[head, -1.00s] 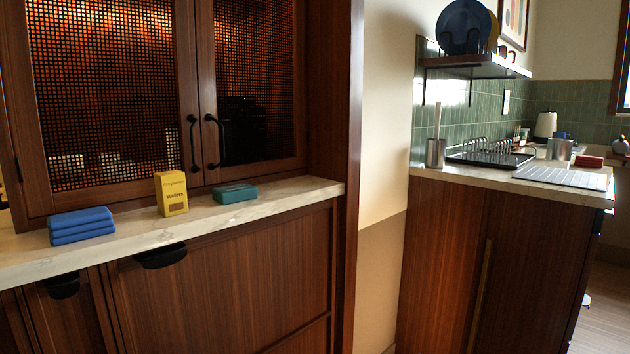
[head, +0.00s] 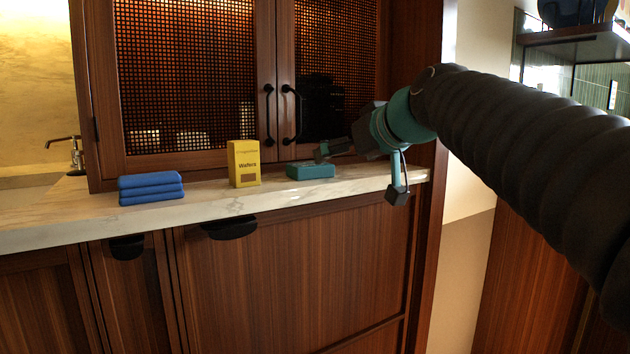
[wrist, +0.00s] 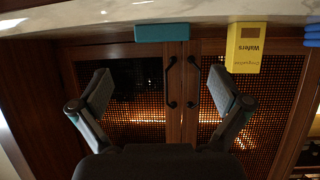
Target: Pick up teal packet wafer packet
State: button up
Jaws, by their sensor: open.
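The teal wafer packet (head: 311,171) lies flat on the marble counter, right of the yellow wafer box. It also shows at the top of the wrist view (wrist: 162,33), which looks upside down. My gripper (head: 332,150) is beside the packet at its upper right in the head view. In the wrist view my gripper (wrist: 164,88) has its two fingers spread wide, with nothing between them, and the packet lies beyond the fingertips. I cannot tell the exact gap to the packet.
A yellow wafer box (head: 244,163) stands upright left of the packet. Folded blue cloths (head: 151,188) lie farther left on the marble counter (head: 90,215). Cabinet doors with black handles (head: 289,115) rise close behind. The counter's right end is clear.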

aim_at(313, 165)
jog(key=x, duration=0.5)
jog(key=r+x, duration=0.1)
jog(key=x, duration=0.2)
jog(key=shift+w+a, duration=0.2)
jog(key=shift+a, duration=0.15)
jog(key=shift+p+x, duration=0.4)
jog(key=shift+x, duration=2.5)
jog(key=shift+a+r, duration=0.1)
jog(key=shift+r, duration=0.05)
jog(key=c, duration=0.8)
